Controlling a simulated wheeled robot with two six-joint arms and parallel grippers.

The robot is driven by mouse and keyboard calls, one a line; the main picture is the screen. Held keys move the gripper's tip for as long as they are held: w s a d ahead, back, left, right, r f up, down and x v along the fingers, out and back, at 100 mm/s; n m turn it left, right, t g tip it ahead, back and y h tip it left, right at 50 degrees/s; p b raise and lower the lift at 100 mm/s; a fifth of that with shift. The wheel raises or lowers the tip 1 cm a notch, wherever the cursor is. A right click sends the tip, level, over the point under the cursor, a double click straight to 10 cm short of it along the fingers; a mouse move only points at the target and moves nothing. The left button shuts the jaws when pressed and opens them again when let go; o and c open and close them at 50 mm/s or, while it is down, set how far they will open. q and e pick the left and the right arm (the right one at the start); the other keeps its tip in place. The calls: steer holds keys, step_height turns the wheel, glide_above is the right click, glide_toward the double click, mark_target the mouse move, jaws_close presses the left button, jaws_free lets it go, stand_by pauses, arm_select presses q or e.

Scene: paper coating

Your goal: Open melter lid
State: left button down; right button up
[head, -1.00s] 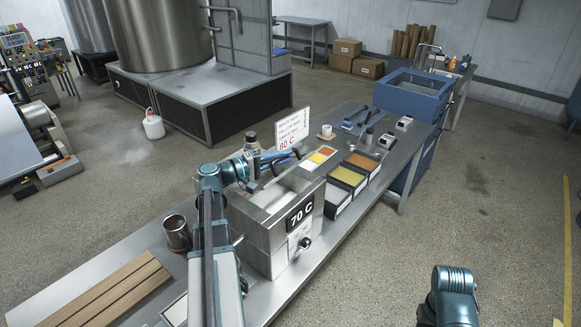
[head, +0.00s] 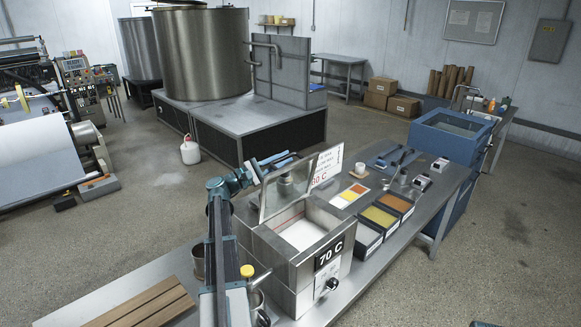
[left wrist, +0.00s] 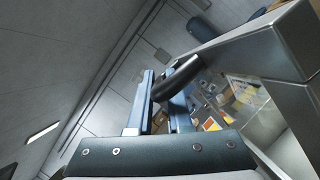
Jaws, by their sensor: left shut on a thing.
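The melter (head: 318,268) is a steel box on the bench with a "70 C" label and a knob on its front. Its lid (head: 263,200), a metal frame with a clear pane, stands raised along the left side, and the white content (head: 301,234) shows. My left gripper (head: 272,160) is at the lid's top edge. In the left wrist view its fingers (left wrist: 158,100) are shut on the black lid handle (left wrist: 181,77), beside the lid's metal frame (left wrist: 243,47).
A sign (head: 328,165) stands behind the melter. To its right are black bins (head: 366,236), a colour card (head: 349,195) and small tools. A steel cup (head: 198,262) and wooden boards (head: 145,303) lie left of the melter. A blue machine (head: 450,140) stands at the bench's far end.

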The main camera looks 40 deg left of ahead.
arm_select(q)
steer(key=shift+a+f, duration=0.1)
steer(key=shift+a, duration=0.8)
steer(key=c, duration=0.8)
jaws_free()
steer(key=shift+c, duration=0.2)
steer(key=b+v, duration=0.3)
steer(key=v, duration=1)
steer(key=shift+s+a, duration=0.2)
steer(key=shift+s, duration=0.1)
steer(key=shift+f, duration=0.15)
